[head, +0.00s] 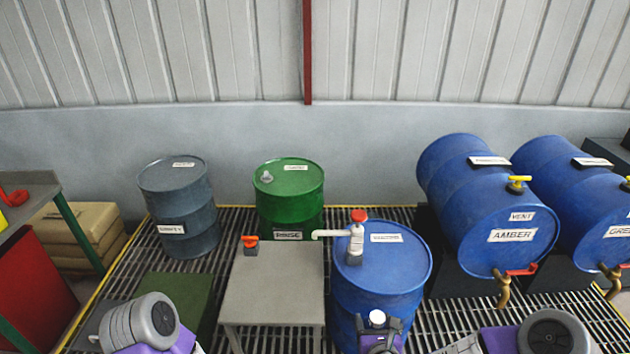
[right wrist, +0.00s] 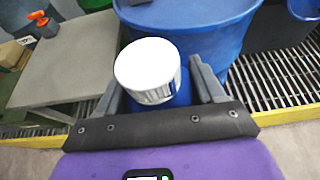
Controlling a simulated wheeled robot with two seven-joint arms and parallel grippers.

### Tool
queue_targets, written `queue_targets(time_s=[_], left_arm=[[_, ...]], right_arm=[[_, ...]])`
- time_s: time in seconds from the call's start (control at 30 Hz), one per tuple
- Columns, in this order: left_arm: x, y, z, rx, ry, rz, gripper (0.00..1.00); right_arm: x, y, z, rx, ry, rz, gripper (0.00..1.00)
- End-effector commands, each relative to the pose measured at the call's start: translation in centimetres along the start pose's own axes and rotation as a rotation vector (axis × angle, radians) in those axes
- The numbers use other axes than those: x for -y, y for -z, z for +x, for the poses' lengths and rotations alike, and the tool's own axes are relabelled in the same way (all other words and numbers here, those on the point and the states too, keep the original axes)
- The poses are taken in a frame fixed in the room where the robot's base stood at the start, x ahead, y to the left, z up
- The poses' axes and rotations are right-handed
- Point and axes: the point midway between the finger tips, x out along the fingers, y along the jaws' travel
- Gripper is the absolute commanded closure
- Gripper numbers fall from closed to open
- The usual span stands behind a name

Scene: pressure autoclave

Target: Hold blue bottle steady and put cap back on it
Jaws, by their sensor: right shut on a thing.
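My right gripper (head: 379,325) is in front of the upright blue drum, low in the head view. It is shut on a small round white-topped container (head: 377,317). In the right wrist view, the container (right wrist: 148,68) sits between the two grey fingers of the gripper (right wrist: 158,88), with a printed label on its side. No loose cap can be made out. Part of my left arm shows at lower left, but its gripper is out of view.
A grey table (head: 272,285) carries a small orange-topped item (head: 251,243). The blue drum (head: 385,280) bears a white pump with a red top (head: 357,225). Green (head: 290,190) and grey (head: 180,205) drums stand behind. Blue drums with taps (head: 485,215) lie at right.

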Motion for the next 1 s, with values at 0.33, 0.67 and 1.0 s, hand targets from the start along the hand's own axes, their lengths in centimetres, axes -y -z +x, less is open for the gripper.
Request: queue_targets(time_s=[0.33,0.67,1.0], left_arm=[[-0.1,0.0,-0.4,0.000,0.000,0.000,0.06],[-0.1,0.0,-0.4,0.000,0.000,0.000,0.06],[-0.1,0.0,-0.4,0.000,0.000,0.000,0.06]], right_arm=[[2.5,-0.1,0.2,0.002,-0.008,-0.002,0.87],[2.4,-0.1,0.2,0.002,-0.007,-0.002,0.87],[0.1,0.4,0.0,0.001,-0.121,-0.048,0.87]])
